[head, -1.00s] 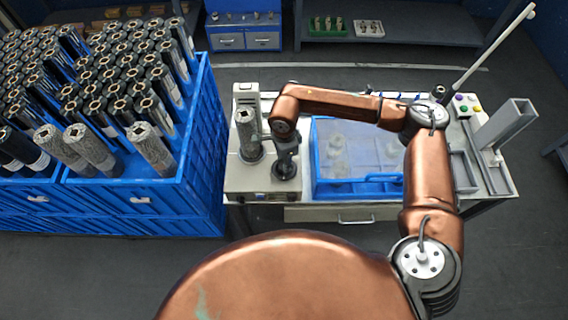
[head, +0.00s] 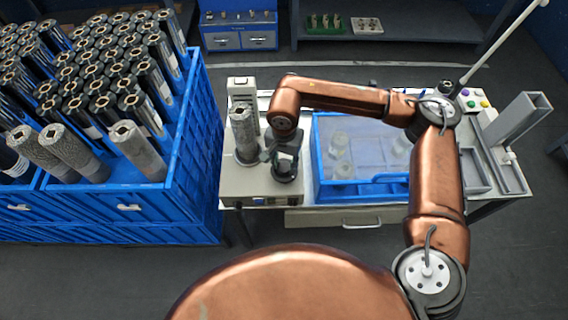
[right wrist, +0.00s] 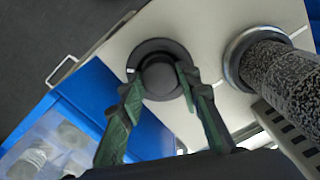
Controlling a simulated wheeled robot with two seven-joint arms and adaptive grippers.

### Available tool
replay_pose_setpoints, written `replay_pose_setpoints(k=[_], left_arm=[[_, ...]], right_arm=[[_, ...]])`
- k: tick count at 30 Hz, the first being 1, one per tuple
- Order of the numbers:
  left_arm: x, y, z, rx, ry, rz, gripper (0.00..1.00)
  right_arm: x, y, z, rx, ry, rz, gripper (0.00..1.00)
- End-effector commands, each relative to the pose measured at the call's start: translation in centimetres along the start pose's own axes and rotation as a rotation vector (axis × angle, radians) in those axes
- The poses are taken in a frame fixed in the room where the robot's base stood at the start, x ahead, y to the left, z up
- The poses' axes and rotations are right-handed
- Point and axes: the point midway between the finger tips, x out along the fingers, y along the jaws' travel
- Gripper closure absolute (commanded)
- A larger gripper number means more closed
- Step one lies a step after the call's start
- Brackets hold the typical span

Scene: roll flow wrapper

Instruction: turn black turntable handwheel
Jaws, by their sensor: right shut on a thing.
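The black turntable handwheel (head: 285,172) is a round knob on top of the pale machine box, near its front right. In the right wrist view the handwheel (right wrist: 163,76) shows a dark rim, a raised centre and a small white mark at its left edge. My right gripper (right wrist: 158,88) is shut on it, with one green-padded finger on each side of the raised centre. In the head view the right gripper (head: 281,160) points down and partly covers the wheel. A grey speckled roll (head: 243,137) stands upright on the turntable just left of the handwheel. My left gripper is not in view.
A blue-framed bin with a clear cover (head: 340,190) sits close right of the handwheel. Blue crates (head: 196,150) full of rolls stand at the left. A grey upright channel (head: 520,118) and a pale pole (head: 505,40) rise at the far right.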

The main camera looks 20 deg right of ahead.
Motion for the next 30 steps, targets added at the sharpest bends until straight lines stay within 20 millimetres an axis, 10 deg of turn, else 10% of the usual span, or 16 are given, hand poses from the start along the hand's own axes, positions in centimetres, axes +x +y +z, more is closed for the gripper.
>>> replay_pose_setpoints(k=[22, 23, 30], left_arm=[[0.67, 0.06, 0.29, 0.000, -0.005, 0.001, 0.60], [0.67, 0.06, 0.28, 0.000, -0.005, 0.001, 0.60], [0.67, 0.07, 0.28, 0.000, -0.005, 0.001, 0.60]], right_arm=[[-0.02, 0.03, 0.00, -0.090, 0.000, 0.001, 0.93], [-0.02, 0.03, 0.00, -0.090, 0.000, 0.001, 0.68], [-0.02, 0.01, 0.00, -0.090, 0.000, 0.000, 0.51]])
